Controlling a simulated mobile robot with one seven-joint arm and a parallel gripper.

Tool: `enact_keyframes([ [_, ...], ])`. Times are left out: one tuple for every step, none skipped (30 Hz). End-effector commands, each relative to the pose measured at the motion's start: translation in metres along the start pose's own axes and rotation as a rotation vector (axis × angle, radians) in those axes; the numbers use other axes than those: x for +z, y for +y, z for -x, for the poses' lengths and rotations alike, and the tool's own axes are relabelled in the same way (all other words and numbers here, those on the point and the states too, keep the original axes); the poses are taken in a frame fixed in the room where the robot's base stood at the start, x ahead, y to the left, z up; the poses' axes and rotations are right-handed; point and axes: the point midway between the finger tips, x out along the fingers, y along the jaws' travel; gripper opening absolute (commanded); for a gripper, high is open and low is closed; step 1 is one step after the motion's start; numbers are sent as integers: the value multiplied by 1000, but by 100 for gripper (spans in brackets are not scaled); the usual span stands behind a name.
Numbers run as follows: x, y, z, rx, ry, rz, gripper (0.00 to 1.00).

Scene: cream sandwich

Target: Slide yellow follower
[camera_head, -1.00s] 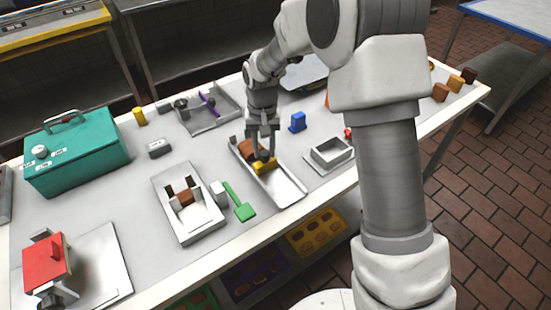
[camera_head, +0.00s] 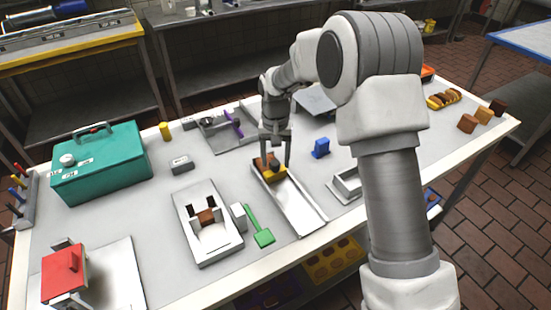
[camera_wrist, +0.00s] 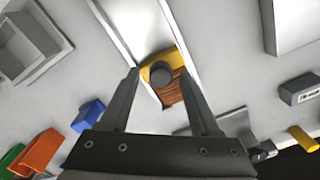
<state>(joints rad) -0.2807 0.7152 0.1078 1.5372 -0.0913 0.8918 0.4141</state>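The yellow follower (camera_head: 277,175) sits in a long pale channel tray (camera_head: 298,208), near its far end. In the wrist view the follower (camera_wrist: 150,60) carries a round dark knob (camera_wrist: 162,73). A brown slice-like piece (camera_wrist: 173,97) lies against the follower on the far-end side. My gripper (camera_head: 275,163) is over the follower. In the wrist view the fingers of my gripper (camera_wrist: 159,72) are spread apart, one on each side of the knob, with gaps visible. Whether a finger touches the follower's edge is unclear.
A white fixture with a brown piece (camera_head: 206,216) and a green-handled tool (camera_head: 262,237) stand left of the channel. A blue block (camera_head: 321,148) and a grey open box (camera_head: 347,184) are to the right. A teal box (camera_head: 100,165) is at left. The channel's near part is empty.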

Motion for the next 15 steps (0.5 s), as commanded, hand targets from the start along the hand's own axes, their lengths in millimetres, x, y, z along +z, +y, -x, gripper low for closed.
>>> enact_keyframes([
  [0, 0, 0, 0, -1, 0, 67],
  [0, 0, 0, 0, -1, 0, 67],
  [0, 0, 0, 0, -1, 0, 67],
  [0, 0, 0, 0, -1, 0, 67],
  [0, 0, 0, 0, -1, 0, 67],
  [0, 0, -1, 0, -2, 0, 67],
  [0, 0, -1, 0, -2, 0, 67],
  [0, 0, 0, 0, -2, 0, 67],
  [0, 0, 0, 0, -2, 0, 67],
  [0, 0, 2, 0, -1, 0, 67],
  [0, 0, 4, 0, 0, 0, 67],
  [0, 0, 7, -1, 1, 0, 67],
  [0, 0, 11, -1, 1, 0, 67],
  [0, 0, 15, -1, 1, 0, 67],
  [0, 0, 22, -1, 1, 0, 67],
])
